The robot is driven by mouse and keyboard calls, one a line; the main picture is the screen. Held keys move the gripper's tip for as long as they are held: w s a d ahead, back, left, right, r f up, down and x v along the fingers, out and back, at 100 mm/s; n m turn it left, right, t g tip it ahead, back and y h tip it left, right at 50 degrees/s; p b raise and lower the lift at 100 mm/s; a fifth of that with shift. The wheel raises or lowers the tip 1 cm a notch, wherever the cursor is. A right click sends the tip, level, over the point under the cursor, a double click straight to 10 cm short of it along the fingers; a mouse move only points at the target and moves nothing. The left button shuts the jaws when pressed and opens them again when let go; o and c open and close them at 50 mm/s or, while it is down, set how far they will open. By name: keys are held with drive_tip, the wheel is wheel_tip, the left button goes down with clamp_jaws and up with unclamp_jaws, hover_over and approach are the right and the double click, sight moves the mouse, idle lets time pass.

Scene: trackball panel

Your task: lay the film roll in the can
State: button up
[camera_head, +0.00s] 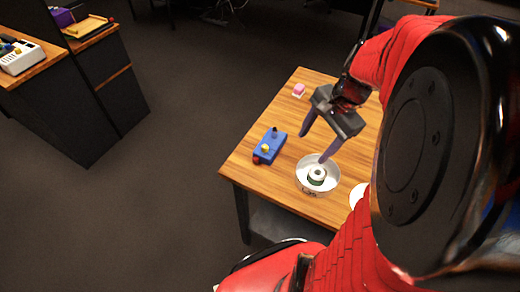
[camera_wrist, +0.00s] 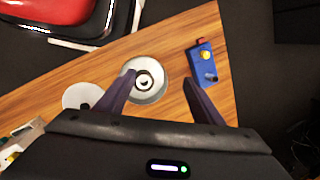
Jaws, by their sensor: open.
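The film roll (camera_head: 317,174) is a small round white and dark piece with a hole in its middle. It lies inside the can (camera_head: 302,183), a round, open, pale metal dish on the wooden table. In the wrist view the roll (camera_wrist: 143,79) sits within the can (camera_wrist: 156,93), near its middle. My gripper (camera_head: 313,148) is open and empty above the table, with one finger close over the can's rim. In the wrist view my gripper (camera_wrist: 158,82) has its fingers wide apart, the left one overlapping the can's edge. I cannot tell whether it touches.
A blue box with a yellow knob (camera_head: 269,146) stands left of the can. A white disc (camera_head: 357,195) lies right of the can, partly hidden by my arm. A pink item (camera_head: 298,90) is at the table's back. Desks stand at far left.

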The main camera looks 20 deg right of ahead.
drive_tip(key=s+a+r+n+t+h, duration=0.1)
drive_tip(key=a+r+n, duration=0.3)
drive_tip(key=a+n, duration=0.4)
drive_tip(key=s+a+r+n+t+h, duration=0.1)
drive_tip(key=s+a+r+n+t, duration=0.1)
drive_tip(key=a+r+n, duration=0.3)
drive_tip(key=s+a+n, duration=0.1)
drive_tip(key=a+n, duration=0.2)
drive_tip(key=a, duration=0.1)
drive_tip(key=shift+a+t, duration=0.25)
drive_tip(key=shift+t, duration=0.05)
